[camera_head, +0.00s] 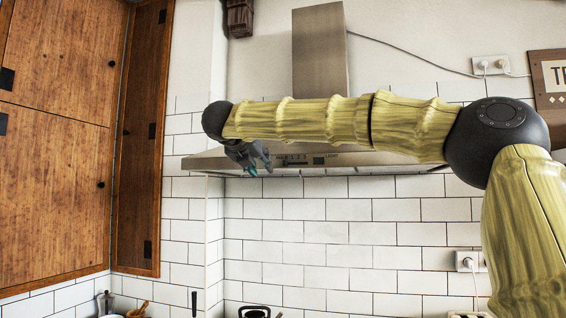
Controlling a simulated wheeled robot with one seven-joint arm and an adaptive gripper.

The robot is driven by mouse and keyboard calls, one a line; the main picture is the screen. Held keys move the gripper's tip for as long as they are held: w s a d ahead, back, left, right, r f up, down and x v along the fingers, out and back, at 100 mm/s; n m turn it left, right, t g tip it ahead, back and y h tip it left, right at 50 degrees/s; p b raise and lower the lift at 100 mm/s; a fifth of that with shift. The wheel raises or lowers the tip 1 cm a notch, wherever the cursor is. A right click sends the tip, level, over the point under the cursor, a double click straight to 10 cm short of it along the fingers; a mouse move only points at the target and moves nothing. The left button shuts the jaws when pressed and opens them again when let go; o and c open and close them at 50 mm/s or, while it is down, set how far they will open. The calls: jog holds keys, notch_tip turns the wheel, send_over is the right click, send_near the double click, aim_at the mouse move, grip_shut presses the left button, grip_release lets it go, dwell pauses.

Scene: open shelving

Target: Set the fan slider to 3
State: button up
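The range hood (222,163) hangs on the tiled wall, partly hidden behind my arm. Its front strip carries the fan slider (292,163), a small dark control under a row of small labels with digits up to 3. The slider's exact setting is too small to tell. My gripper (261,167) is dark with teal fingertips and is just left of the slider in the picture, in front of the hood's front edge. Its fingers look apart with nothing between them. Whether it touches the hood cannot be told.
A dark light switch (318,161) sits right of the slider. Wooden cabinets (60,150) stand at the left. A wooden sign (552,85) and power outlets (490,66) are on the wall at right. The tiled wall below the hood is mostly clear.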

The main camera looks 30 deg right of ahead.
jog(key=m, duration=0.2)
send_near(284, 162)
jog(key=s+a+r, duration=0.1)
jog(key=s, duration=0.1)
jog(key=shift+y, duration=0.3)
jog(key=p+x, duration=0.3)
jog(key=x, duration=0.7)
jog(key=shift+w+d, duration=0.15)
jog(key=shift+w, duration=0.2)
jog(key=shift+r, duration=0.1)
jog(key=shift+c, duration=0.2)
grip_shut()
